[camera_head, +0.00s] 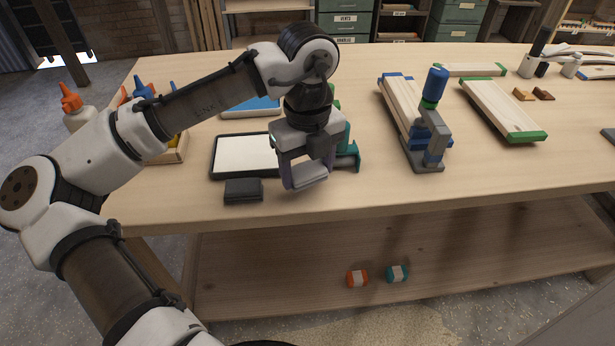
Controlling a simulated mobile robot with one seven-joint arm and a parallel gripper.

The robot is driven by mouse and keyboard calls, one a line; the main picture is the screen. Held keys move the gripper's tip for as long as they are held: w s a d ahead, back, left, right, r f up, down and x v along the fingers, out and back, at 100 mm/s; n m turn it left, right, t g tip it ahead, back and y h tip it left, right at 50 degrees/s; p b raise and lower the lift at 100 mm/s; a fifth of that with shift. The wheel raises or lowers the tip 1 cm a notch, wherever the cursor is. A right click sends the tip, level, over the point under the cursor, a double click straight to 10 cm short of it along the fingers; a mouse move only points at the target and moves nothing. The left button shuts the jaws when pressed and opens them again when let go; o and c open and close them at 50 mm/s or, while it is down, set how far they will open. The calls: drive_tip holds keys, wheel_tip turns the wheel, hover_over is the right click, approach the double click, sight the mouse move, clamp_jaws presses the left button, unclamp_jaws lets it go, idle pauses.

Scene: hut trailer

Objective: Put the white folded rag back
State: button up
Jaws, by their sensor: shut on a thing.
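My gripper (306,178) is over the front part of the workbench, left of centre. It is shut on a small pale piece, the white folded rag (309,174), which shows between the fingers and is partly hidden by them. The rag appears held just above or at the bench top; I cannot tell which. A dark-rimmed tray (213,166) with a white inside lies just left of the gripper. A dark block (243,190) lies in front of the tray, near the bench's front edge.
A teal tool (352,157) stands close behind and right of my gripper. A blue-and-grey clamp (432,130) stands beside boards at right. Glue bottles (72,105) are at far left. The front bench top (375,185) is clear right of the gripper.

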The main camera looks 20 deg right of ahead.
sight(308, 169)
drive_tip(key=shift+f, duration=1.5)
drive_tip(key=shift+f, duration=0.15)
drive_tip(key=o, duration=1)
drive_tip(key=shift+o, duration=0.2)
wheel_tip(308, 169, up, 12)
drive_tip(key=shift+r, duration=0.2)
